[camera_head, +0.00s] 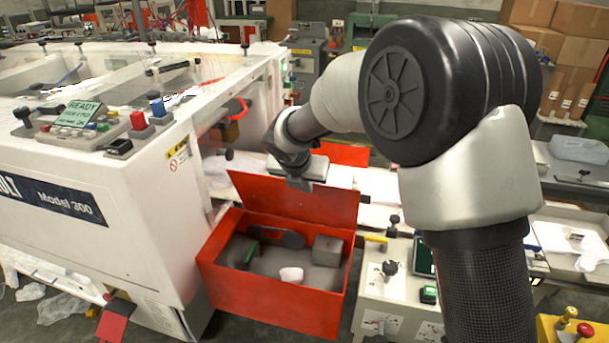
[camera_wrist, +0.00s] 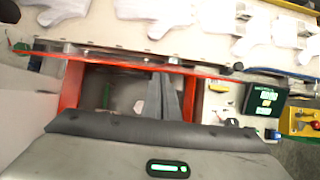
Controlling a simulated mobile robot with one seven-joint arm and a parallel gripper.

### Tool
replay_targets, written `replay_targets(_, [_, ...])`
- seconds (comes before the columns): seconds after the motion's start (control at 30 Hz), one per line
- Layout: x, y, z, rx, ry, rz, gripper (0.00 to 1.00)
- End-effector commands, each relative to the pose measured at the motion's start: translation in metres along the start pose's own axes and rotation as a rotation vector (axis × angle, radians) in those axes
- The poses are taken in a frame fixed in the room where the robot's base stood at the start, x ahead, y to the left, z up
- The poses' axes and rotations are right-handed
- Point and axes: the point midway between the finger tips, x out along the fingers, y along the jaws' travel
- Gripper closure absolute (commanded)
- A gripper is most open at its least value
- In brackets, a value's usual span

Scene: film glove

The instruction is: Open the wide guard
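A wide red panel (camera_head: 295,198), which I take to be the guard, stands raised and tilted at the back of an open red box (camera_head: 270,302). In the wrist view its long thin edge (camera_wrist: 110,57) crosses the upper part of the picture, with the red box wall (camera_wrist: 70,88) below it. My gripper (camera_head: 301,184) is at the panel's top edge, right of its middle. In the wrist view my gripper's grey fingers (camera_wrist: 166,80) are close together and reach that edge. I cannot tell whether they grip it or only touch it.
A white machine (camera_head: 90,190) with a control panel (camera_head: 83,115) stands left of the box. A pale control cabinet (camera_head: 385,290) stands close on the right. White gloves (camera_wrist: 150,12) lie beyond the panel. Grey and white items lie inside the box.

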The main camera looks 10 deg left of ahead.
Motion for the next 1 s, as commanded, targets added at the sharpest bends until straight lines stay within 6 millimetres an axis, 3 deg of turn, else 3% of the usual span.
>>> replay_targets(0.03, [-0.009, -0.001, 0.013, 0.003, 0.008, 0.001, 1.00])
replay_targets(0.4, [0.006, -0.002, 0.047, 0.005, 0.034, 0.003, 1.00])
replay_targets(1.0, [0.009, 0.002, 0.040, 0.003, 0.036, 0.002, 1.00])
